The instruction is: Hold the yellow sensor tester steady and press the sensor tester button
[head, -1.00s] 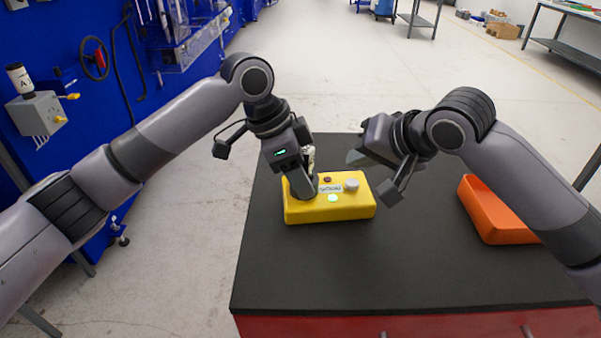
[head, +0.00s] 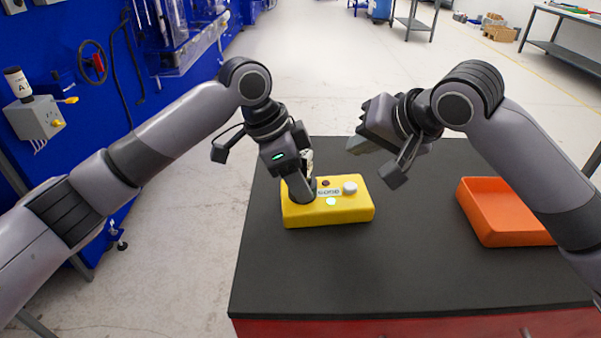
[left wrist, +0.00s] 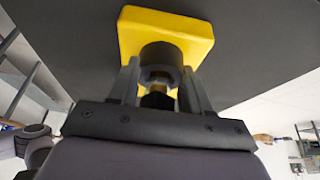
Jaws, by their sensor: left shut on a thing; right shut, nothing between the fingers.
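My left gripper (head: 302,196) is shut at the tester's left part. In the left wrist view, the fingers (left wrist: 160,88) close around a dark cylindrical part (left wrist: 160,58) on the yellow tester (left wrist: 190,33). My right gripper (head: 362,143) is shut and empty, raised behind and above the button, clear of it.
An orange tray (head: 500,238) sits on the right side of the dark table (head: 400,270), below my right arm. The tabletop in front of the tester is clear. A blue panel wall stands at the left.

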